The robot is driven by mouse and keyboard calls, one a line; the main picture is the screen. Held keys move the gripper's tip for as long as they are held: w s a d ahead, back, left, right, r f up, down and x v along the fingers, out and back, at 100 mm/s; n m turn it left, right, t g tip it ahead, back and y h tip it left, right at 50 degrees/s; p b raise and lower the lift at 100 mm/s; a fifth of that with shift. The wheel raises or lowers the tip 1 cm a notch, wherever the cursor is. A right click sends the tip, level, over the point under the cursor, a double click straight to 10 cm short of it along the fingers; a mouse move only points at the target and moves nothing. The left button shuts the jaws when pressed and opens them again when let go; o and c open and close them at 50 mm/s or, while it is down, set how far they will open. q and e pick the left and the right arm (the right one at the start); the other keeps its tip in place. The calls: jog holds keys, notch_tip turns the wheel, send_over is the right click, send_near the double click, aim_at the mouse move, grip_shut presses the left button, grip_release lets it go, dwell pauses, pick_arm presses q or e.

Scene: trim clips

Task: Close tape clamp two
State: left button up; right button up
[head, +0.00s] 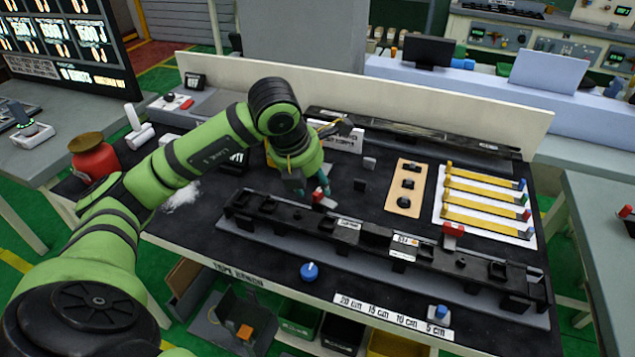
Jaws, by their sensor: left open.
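A long black trim bar (375,240) lies across the front of the table. One red clamp (322,201) sits on its back edge left of centre, and another red clamp (453,231) sits further right on it. I cannot read which is clamp two. My left gripper (311,187) points down with open fingers just behind and above the left red clamp. The gripper partly covers that spot, and I cannot tell whether it touches the clamp. My right gripper is not in view.
A white board with yellow strips (485,200) and a wooden plate with black clips (408,188) lie at the back right. A blue knob (310,271) is at the front edge. A red jar (92,157) stands at the left. A low wall (440,97) closes the back.

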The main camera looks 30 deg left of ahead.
aim_at(319, 188)
pick_arm(q)
jog(key=shift+x, duration=1.25)
jog(key=shift+w+f, duration=0.25)
jog(key=shift+f, duration=0.1)
grip_shut()
jog(key=shift+w+a+f+m+h+b, duration=0.1)
jog(key=shift+m+h+b, duration=0.5)
jog(key=shift+m+b, duration=0.75)
jog(key=m+h+b, duration=0.1)
jog(key=m, duration=0.2)
jog(key=shift+w+g, duration=0.1)
jog(key=shift+g, duration=0.2)
jog(key=m, duration=0.2)
jog(key=m+g+h, duration=0.1)
jog(key=m, duration=0.1)
jog(key=shift+w+r+m, duration=0.15)
jog(key=shift+r+m, duration=0.05)
jog(key=shift+m, duration=0.05)
jog(key=m+g, duration=0.1)
jog(key=m, duration=0.1)
jog(key=m+h, duration=0.1)
jog(key=m, duration=0.1)
jog(key=shift+w+m+g, duration=0.15)
jog(key=shift+m+g, duration=0.25)
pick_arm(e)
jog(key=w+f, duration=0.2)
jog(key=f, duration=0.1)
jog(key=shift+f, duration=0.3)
